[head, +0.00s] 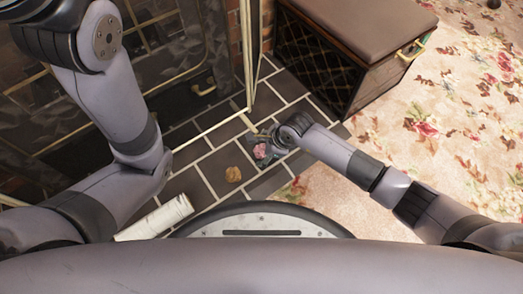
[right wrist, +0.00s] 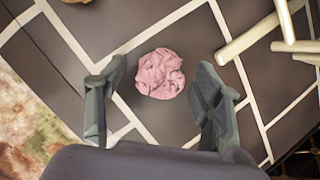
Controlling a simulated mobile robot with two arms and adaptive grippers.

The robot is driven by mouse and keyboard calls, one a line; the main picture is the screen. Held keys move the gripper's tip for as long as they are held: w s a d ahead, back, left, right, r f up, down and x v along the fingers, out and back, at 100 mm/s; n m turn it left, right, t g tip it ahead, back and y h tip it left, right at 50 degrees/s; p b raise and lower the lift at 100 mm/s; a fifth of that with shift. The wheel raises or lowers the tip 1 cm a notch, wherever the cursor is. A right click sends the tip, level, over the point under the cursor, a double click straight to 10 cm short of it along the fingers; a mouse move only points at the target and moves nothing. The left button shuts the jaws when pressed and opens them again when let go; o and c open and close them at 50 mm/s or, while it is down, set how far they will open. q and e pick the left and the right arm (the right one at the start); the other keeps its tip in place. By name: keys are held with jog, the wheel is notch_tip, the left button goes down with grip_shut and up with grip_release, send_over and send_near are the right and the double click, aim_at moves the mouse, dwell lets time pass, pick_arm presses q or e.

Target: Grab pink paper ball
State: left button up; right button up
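The pink paper ball (right wrist: 160,74) is a crumpled lump on the dark hearth tiles. In the right wrist view it lies between and just beyond the fingertips of my right gripper (right wrist: 161,82), which is open with a finger on each side and clear space around the ball. In the head view the ball (head: 260,151) shows beside my right gripper (head: 262,146), partly crowded by it. My left arm comes in from the left in the head view, but its gripper is not visible.
A tan crumpled ball (head: 233,174) lies on the tiles nearby. A white rolled paper (head: 160,217) lies at lower left. A brass-framed fireplace screen (head: 249,60) and a dark cushioned box (head: 320,65) stand behind. Floral carpet (head: 460,120) is at right.

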jog(key=c, duration=0.7)
jog(key=shift+r, duration=0.15)
